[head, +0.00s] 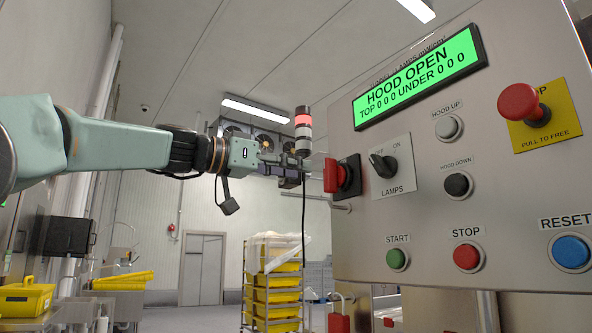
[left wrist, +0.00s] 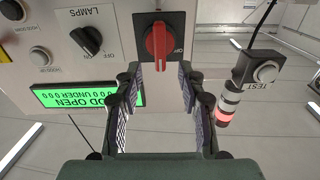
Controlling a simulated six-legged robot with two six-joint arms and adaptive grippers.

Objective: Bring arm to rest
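My left arm reaches in from the left in the head view. Its gripper (head: 308,172) is up at the left edge of the control panel (head: 400,235), in front of a red rotary switch (head: 333,175) on a black plate. In the left wrist view the gripper (left wrist: 158,75) is open, with its two fingers well apart and nothing between the pads. The red switch handle (left wrist: 160,45) shows just beyond and between the fingertips, and I see no finger touching it. My right gripper is in neither view.
The green display (head: 420,76) reads HOOD OPEN. A lamps knob (head: 383,165), several push buttons and a red emergency button (head: 522,103) stick out of the panel. A signal lamp (head: 303,130) stands behind my gripper. A rack of yellow trays (head: 276,296) stands below, further back.

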